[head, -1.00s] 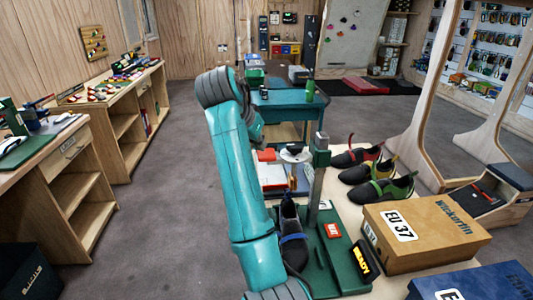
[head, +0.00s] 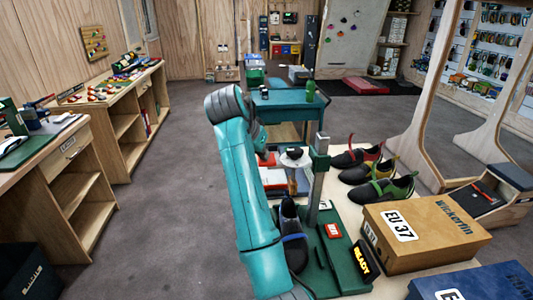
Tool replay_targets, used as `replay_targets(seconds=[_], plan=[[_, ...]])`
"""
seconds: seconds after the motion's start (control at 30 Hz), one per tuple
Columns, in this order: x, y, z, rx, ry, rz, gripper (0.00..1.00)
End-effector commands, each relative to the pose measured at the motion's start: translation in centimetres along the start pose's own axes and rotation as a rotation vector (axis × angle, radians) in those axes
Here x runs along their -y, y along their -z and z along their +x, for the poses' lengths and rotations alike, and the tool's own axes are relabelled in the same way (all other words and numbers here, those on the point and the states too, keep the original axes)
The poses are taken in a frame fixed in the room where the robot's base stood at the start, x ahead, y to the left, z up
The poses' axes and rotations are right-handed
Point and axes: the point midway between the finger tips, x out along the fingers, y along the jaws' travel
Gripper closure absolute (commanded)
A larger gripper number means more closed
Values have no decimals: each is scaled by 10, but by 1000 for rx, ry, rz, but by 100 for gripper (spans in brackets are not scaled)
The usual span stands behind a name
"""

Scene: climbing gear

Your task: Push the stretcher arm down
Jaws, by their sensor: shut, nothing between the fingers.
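The shoe stretcher has a green base (head: 333,262) and a grey upright post (head: 315,198) with a green block (head: 320,152) at its top. A dark shoe with a blue band (head: 293,240) is at its left side, partly behind my teal arm. A small red piece (head: 266,159), possibly the grip of the stretcher arm, shows at the right edge of my arm. A dark piece (head: 294,153) over a white disc shows left of the post; I cannot tell whether it belongs to the stretcher arm. My gripper is hidden behind my own arm, so contact cannot be seen.
Shoes with red and green straps (head: 382,188) stand right of the post. A tan EU 37 shoebox (head: 425,232) and a blue box (head: 485,284) are at the near right. A teal table (head: 285,103) is behind. Open carpet lies to the left.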

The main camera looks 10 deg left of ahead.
Motion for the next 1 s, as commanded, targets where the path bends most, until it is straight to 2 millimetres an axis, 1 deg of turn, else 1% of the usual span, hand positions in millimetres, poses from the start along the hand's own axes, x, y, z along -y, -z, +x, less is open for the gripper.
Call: replay_targets(seconds=[0.03, 1.0], plan=[[-1, -5, 6, 3, -3, -2, 100], [-1, -65, 86, 4, -4, -2, 100]])
